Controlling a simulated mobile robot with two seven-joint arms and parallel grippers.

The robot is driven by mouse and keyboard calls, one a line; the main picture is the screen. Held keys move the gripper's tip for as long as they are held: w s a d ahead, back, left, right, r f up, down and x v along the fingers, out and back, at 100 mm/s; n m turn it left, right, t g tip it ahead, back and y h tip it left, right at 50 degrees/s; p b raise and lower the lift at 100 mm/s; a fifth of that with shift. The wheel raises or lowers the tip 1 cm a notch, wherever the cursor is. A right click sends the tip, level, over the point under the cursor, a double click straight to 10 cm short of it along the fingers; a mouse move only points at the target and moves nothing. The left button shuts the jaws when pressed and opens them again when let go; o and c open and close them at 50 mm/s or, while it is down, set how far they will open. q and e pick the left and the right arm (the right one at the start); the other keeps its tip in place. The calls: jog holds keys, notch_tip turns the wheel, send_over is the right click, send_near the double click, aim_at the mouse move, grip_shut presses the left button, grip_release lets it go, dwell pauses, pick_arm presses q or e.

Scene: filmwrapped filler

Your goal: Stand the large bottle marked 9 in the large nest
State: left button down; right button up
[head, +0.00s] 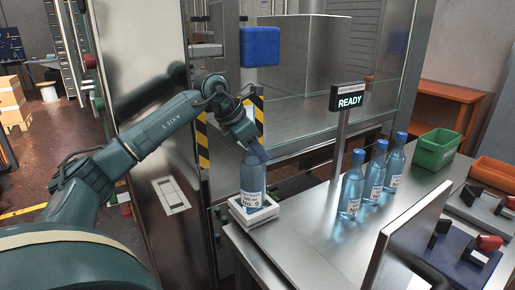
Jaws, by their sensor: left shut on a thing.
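The large bottle marked 9 (252,182) is blue and stands upright in a white square nest (254,212) at the left end of the steel table. Its label faces me and reads No. 9. My left gripper (254,150) is shut on the bottle at its top, and the arm comes down to it from the upper left. The fingers hide the bottle's neck and cap. I cannot tell whether the bottle's base is fully seated in the nest. My right gripper is not in view.
Three blue-capped bottles (376,172) stand in a row on the steel table (300,250). A READY sign (349,100) on a post rises behind them. A green bin (436,149) and an orange tray (494,172) are at the right.

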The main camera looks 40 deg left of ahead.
pick_arm(q)
jog(key=c, duration=1.2)
grip_release()
jog(key=shift+o, duration=1)
jog(key=shift+f, duration=0.1)
jog(key=shift+r, duration=0.2)
jog(key=v, duration=1.3)
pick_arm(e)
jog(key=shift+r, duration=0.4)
pick_arm(q)
jog(key=shift+s, duration=0.15)
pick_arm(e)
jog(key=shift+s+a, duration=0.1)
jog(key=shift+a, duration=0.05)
